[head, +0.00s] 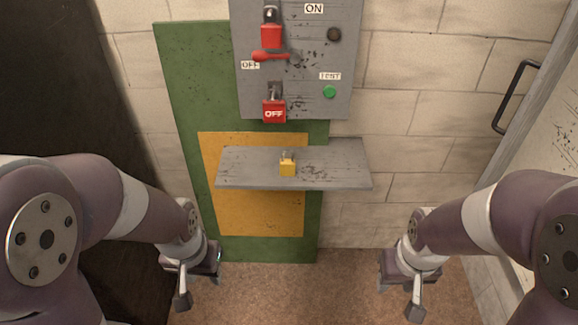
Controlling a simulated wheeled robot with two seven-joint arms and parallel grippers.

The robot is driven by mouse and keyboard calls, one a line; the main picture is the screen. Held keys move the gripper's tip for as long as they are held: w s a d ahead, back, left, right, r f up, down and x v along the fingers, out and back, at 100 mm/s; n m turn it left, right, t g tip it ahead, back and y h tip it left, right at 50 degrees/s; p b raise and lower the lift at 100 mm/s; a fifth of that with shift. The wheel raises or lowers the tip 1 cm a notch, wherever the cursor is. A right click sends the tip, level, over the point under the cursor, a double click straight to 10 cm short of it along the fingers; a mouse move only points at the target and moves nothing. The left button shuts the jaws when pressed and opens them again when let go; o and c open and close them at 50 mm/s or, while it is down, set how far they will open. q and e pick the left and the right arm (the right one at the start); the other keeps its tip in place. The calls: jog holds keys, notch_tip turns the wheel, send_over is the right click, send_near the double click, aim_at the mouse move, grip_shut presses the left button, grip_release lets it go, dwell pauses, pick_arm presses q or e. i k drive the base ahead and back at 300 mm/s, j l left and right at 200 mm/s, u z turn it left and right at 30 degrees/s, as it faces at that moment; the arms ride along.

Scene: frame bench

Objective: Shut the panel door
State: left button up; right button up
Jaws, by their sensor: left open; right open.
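The panel door (535,122) stands at the right edge, seen at a steep angle, with a black bar handle (517,97) on it. Part of the door is cut off by the frame and covered by my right arm. The grey panel (352,60) is on the wall at top centre, its front uncovered. My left gripper (198,283) is open and empty, low at the left. My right gripper (398,295) is open and empty, low at centre right, well below and left of the handle and apart from it.
A grey shelf (340,165) juts out below the panel, with a yellow padlock (287,167) on it. The panel carries a red lever (270,56), a red OFF padlock (274,112) and a green button (329,92). A dark surface (70,80) fills the left.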

aim_at(562, 48)
jog(key=i+j, duration=0.15)
jog(key=i, duration=0.25)
jog(key=i+j, duration=0.15)
jog(key=i, duration=0.25)
jog(key=z, duration=0.5)
jog(key=i+z, duration=0.1)
jog(key=z, duration=0.35)
jog(key=j+z, duration=0.1)
jog(key=z, duration=0.4)
jog(key=j+z, duration=0.1)
jog(key=z, duration=0.4)
